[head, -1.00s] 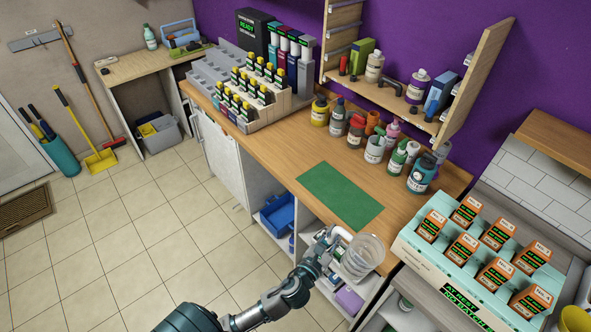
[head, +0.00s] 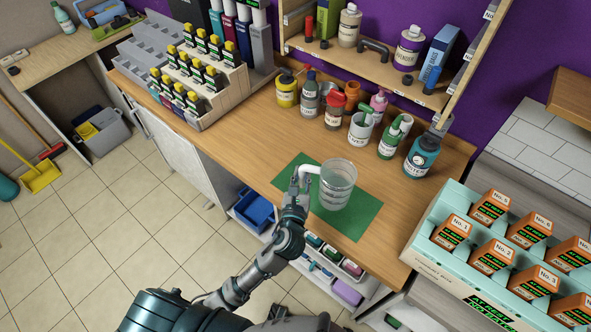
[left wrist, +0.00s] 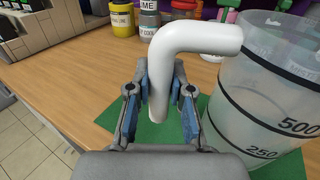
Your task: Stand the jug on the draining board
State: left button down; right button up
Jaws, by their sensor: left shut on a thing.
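The clear jug (head: 337,186) has a white handle and dark measuring rings. It is upright over the green mat (head: 364,219) on the wooden worktop. I cannot tell whether its base touches the mat. No separate draining board can be made out. My left gripper (head: 301,178) is shut on the jug's white handle. In the left wrist view the handle (left wrist: 196,38) passes between the blue finger pads of the gripper (left wrist: 164,90), and the jug (left wrist: 270,100) shows 500 and 250 marks. My right gripper is not in view.
Several bottles and pots, including a teal bottle (head: 421,158), stand behind the mat. A stepped rack (head: 195,80) of yellow-capped bottles is at the left. A mint tray (head: 432,262) of orange boxes is at the right. Bare worktop (head: 240,140) lies left of the mat.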

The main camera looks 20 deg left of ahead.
pick_arm(q)
jog(key=w+a+f, duration=0.1)
jog(key=a, duration=0.1)
jog(key=w+a+f+b, duration=0.1)
jog(key=w+a, duration=0.1)
jog(key=w+a+f, duration=0.1)
jog(key=a+f, duration=0.1)
jog(key=shift+w, duration=0.4)
jog(key=shift+d+f, duration=0.15)
jog(key=shift+f, duration=0.15)
jog(key=shift+d+r, duration=0.1)
jog(key=shift+d, duration=0.1)
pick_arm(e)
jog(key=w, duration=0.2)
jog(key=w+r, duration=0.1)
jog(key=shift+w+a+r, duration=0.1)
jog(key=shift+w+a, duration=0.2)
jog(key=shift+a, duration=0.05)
pick_arm(q)
jog(key=c, duration=1.1)
grip_release()
jog(key=shift+a, duration=0.2)
jog(key=shift+o, duration=0.2)
jog(key=shift+a, duration=0.15)
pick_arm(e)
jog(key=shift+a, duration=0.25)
